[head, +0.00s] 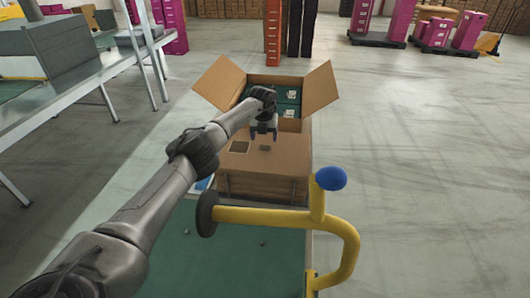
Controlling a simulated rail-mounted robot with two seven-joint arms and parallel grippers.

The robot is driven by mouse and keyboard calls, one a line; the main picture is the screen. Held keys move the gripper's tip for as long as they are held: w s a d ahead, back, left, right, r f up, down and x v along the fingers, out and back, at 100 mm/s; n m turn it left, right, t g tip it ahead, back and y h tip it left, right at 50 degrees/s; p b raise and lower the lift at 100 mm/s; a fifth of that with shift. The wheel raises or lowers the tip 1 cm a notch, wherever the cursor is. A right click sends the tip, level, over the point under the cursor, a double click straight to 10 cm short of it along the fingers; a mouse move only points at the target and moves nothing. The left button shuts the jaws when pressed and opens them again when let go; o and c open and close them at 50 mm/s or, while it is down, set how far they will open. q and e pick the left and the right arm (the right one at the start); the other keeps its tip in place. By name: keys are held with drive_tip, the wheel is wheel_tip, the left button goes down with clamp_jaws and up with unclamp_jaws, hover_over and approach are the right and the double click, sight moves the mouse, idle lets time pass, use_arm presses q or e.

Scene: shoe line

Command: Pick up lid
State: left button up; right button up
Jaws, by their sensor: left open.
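A stack of brown cardboard pieces (262,187) lies in front of an open carton; its flat top piece (290,152) looks like the lid, with a darker square patch at its left. My left gripper (263,134) reaches in from the left and points down above the far part of this top piece. Its two fingers are apart with nothing between them. I cannot tell whether the fingertips touch the cardboard. My right gripper is not in view.
The open carton (318,92) has its flaps spread and holds dark green boxes (287,95) with white labels. A yellow rail (262,217) with a blue knob (331,178) stands in front at the right. A conveyor (60,98) runs at the left.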

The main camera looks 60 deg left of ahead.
sight(265, 145)
use_arm(q)
drive_tip(key=f, duration=0.1)
drive_tip(key=f+b, duration=0.1)
drive_tip(key=f, duration=0.1)
drive_tip(key=shift+w+f+b, duration=0.25)
drive_tip(key=shift+f+b, duration=0.15)
drive_tip(key=shift+a+f, duration=0.15)
drive_tip(key=shift+f, duration=0.4)
drive_tip(key=shift+c, duration=0.4)
drive_tip(key=c, duration=0.9)
